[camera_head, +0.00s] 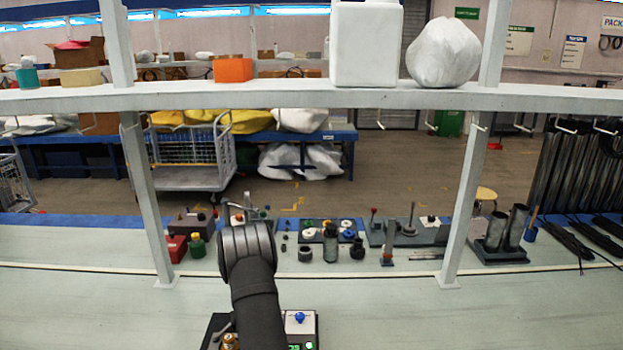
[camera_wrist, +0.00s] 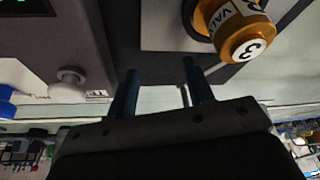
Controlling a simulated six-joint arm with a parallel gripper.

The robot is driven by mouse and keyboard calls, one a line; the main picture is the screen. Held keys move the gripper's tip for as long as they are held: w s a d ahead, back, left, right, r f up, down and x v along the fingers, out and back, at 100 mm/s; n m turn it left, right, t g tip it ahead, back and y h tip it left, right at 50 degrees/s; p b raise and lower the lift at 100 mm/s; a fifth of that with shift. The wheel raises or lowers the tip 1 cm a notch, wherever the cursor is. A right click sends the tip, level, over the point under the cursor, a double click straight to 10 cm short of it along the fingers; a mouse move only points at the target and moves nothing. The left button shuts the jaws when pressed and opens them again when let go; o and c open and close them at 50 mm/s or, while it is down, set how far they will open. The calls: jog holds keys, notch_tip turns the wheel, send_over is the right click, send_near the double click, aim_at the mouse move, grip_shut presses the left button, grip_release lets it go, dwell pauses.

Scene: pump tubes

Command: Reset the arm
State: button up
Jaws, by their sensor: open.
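My gripper (camera_wrist: 160,85) shows in the wrist view with its two dark fingers apart and nothing between them. An orange valve knob (camera_wrist: 234,30) marked with a 3 is beyond the fingers at the upper right, apart from them. In the head view my arm rises from the bottom over a dark device box (camera_head: 308,330) with a blue knob (camera_head: 299,317) and a green lit display. The knob's yellow-orange part (camera_head: 229,341) peeks out left of my arm. My fingers cannot be made out in the head view.
A white knob (camera_wrist: 68,84) is on the device left of my fingers. Behind my arm stand a red box (camera_head: 175,248), several small parts and a dark tube stand (camera_head: 500,251). A shelf (camera_head: 290,97) on uprights crosses above. The bench at right (camera_head: 530,315) is clear.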

jog(key=shift+s+d+m+h, duration=0.1)
jog(key=shift+s+m+h, duration=0.2)
jog(key=shift+s+m, duration=0.45)
jog(key=shift+s, duration=0.1)
dwell(2.1)
